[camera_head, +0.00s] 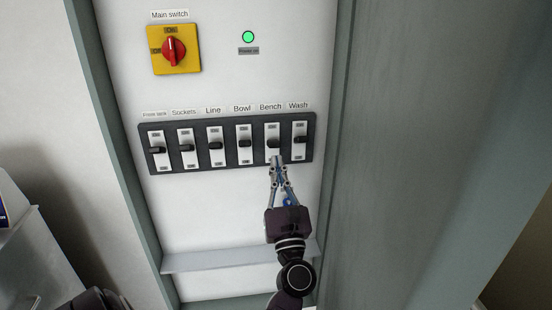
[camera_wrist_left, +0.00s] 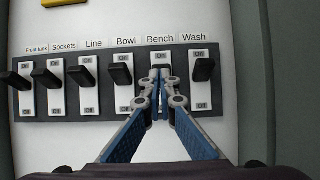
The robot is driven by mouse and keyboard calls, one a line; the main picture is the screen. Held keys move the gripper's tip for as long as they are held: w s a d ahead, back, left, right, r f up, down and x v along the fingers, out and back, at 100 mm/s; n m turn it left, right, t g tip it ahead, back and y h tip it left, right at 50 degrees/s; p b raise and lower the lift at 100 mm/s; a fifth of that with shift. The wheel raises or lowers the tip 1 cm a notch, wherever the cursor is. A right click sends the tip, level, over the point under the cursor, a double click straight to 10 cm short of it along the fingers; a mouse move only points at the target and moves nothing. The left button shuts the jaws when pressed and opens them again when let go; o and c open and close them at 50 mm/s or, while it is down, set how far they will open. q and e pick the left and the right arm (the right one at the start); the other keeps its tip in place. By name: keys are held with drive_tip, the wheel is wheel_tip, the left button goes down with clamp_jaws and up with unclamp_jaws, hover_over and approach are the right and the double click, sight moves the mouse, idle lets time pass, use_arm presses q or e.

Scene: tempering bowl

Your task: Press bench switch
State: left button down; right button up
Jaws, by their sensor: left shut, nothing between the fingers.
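The bench switch (camera_head: 273,144) is a black lever on a white plate under the label "Bench", fifth from the left in a dark switch strip. My left gripper (camera_head: 277,161) is shut and empty, with its fingertips at the lower part of this switch, just below the lever. In the left wrist view the closed fingertips (camera_wrist_left: 161,82) overlap the bench switch plate (camera_wrist_left: 160,58) and hide most of its lever and its lower part. I cannot tell whether the tips touch the lever or which way it is set. My right gripper is not in view.
The wash switch (camera_head: 299,139) is close on the right and the bowl switch (camera_head: 244,144) close on the left. Above are a yellow main switch with a red knob (camera_head: 173,49) and a lit green lamp (camera_head: 248,37). A narrow ledge (camera_head: 205,261) lies below; a grey-green panel (camera_head: 430,150) stands right.

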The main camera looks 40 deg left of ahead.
use_arm(q)
drive_tip(key=v, duration=0.4)
drive_tip(key=shift+s+d, duration=0.2)
drive_tip(key=shift+f, duration=0.1)
